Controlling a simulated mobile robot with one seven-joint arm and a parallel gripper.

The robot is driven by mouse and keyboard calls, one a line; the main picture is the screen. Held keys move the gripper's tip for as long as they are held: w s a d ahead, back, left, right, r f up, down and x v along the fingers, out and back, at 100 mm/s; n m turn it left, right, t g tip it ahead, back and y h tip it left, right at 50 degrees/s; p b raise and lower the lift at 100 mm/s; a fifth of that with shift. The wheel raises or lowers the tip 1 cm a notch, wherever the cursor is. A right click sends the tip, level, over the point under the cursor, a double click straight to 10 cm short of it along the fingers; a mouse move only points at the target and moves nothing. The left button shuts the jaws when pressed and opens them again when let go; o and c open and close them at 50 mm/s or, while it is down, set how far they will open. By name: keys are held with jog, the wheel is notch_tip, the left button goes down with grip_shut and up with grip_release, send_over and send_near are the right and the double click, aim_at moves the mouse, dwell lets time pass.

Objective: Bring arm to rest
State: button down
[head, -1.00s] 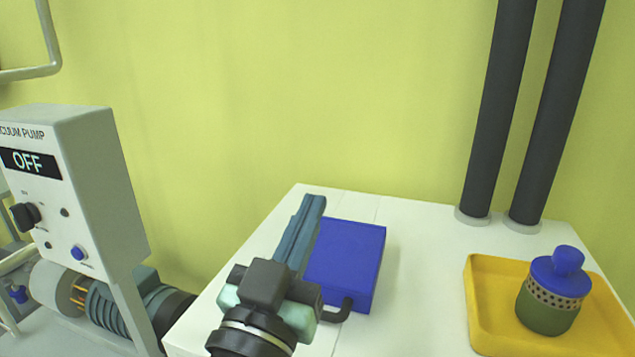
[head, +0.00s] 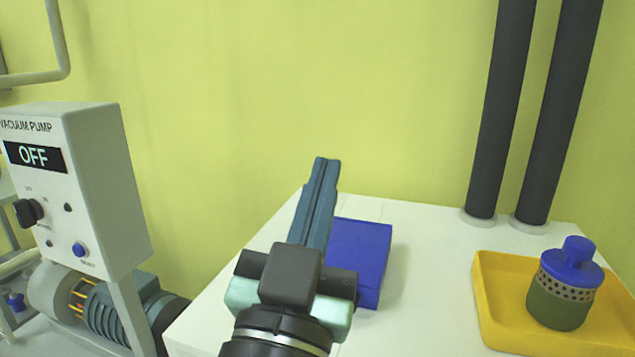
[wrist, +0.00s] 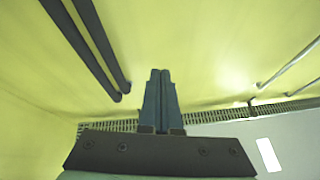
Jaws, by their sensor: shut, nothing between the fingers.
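My gripper (head: 325,162) is in the lower middle of the head view, its long blue-grey fingers pressed together and pointing up and away toward the wall. Nothing is between the fingers. It stands in front of a blue box (head: 362,255) on the white table and hides the box's left part. In the wrist view my gripper (wrist: 160,75) is also shut and empty, with the yellow-green wall and the floor beyond it.
The white table (head: 425,285) carries a yellow tray (head: 490,320) at right, holding a green container with a blue lid (head: 562,285). Two dark pipes (head: 500,120) rise at the table's back. A vacuum pump panel reading OFF (head: 85,190) stands at left.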

jog(key=s+r+n+t+y+p, duration=0.1)
jog(key=s+r+n+t+y, duration=0.2)
jog(key=r, duration=0.5)
jog(key=s+r+n+t+y, duration=0.1)
jog(key=s+r+t+y, duration=0.1)
jog(key=s+r, duration=0.45)
notch_tip(320, 180, up, 26)
jog(key=w+p, duration=0.2)
jog(key=p, duration=2.3)
jog(key=shift+a, duration=0.15)
jog(key=shift+f, duration=0.1)
